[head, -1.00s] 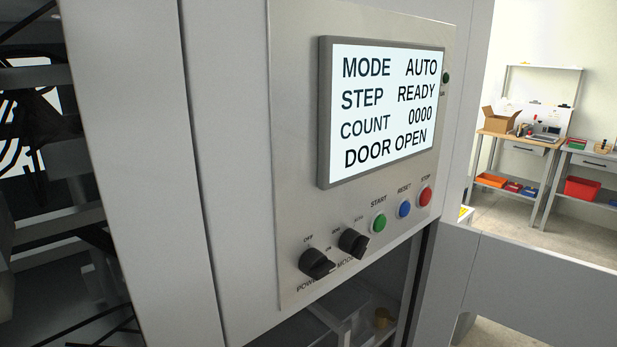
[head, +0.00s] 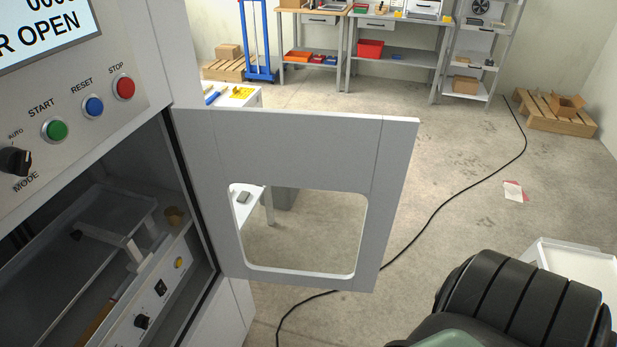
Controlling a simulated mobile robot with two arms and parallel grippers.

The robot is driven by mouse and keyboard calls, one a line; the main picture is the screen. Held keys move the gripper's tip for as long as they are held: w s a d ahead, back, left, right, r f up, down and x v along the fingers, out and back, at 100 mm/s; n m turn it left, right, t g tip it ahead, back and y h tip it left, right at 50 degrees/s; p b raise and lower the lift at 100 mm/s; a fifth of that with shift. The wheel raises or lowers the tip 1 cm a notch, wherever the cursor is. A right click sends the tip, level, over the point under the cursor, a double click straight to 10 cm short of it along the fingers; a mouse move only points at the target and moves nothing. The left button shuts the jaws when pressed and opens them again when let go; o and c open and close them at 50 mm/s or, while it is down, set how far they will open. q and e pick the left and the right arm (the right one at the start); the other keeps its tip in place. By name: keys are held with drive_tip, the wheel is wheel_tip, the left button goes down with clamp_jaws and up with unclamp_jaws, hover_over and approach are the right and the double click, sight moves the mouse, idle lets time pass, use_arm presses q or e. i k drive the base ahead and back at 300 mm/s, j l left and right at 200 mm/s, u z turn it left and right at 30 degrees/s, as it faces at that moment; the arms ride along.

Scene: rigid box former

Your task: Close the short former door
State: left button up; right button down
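The short former door (head: 300,150) is a light grey panel with a rounded rectangular window opening. In the head view it stands swung open, out to the right from the right edge of the former's opening (head: 100,240). The former's control panel (head: 75,95) is above that opening, with green, blue and red buttons and a screen (head: 40,30) partly cut off, its lower line ending in "R OPEN". A dark ribbed part of my arm shows at the lower right, apart from the door in the picture. Neither gripper shows.
Inside the opening are a tray and a small panel with knobs (head: 150,300). A black cable (head: 440,208) runs over the floor behind the door. A white surface (head: 575,265) stands at the right. Workbenches (head: 365,55), a blue hand truck (head: 258,40) and pallets (head: 555,112) are at the back.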

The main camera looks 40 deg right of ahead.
sight(369, 156)
drive_tip(key=l+u, duration=0.25)
drive_tip(key=l, duration=0.2)
drive_tip(key=l+u, duration=0.25)
drive_tip(key=l, duration=0.25)
drive_tip(key=l+u, duration=0.25)
drive_tip(key=l, duration=0.2)
drive_tip(key=k+l+u, duration=0.25)
drive_tip(key=l, duration=0.15)
drive_tip(key=l+u, duration=0.25)
drive_tip(key=l, duration=0.2)
drive_tip(key=k+l+u, duration=0.25)
drive_tip(key=l+u, duration=0.25)
drive_tip(key=l, duration=0.6)
drive_tip(key=l+u, duration=0.3)
drive_tip(key=l, duration=0.5)
drive_tip(key=k+u, duration=0.1)
drive_tip(key=k, duration=0.4)
drive_tip(key=k+j+u, duration=0.1)
drive_tip(key=k, duration=0.4)
